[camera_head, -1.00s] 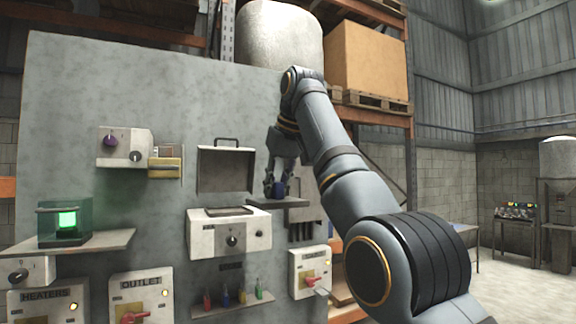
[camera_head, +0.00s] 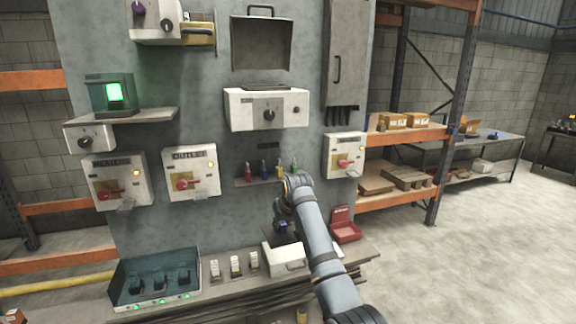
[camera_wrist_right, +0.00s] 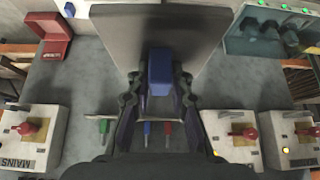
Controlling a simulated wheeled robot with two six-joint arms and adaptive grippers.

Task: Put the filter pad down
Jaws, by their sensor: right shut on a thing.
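In the head view the right gripper (camera_head: 284,229) points down in front of the wall panel, just above a white box (camera_head: 288,260) on the low bench (camera_head: 362,248). The arm hides part of the box and the bench. I cannot tell whether the pad touches anything below it. My left gripper is not in view.
An open red case (camera_head: 345,232) stands on the bench to the right. Several small white blocks (camera_head: 236,266) and a teal tray (camera_head: 155,287) are to the left. Switch boxes (camera_head: 344,156) project from the panel.

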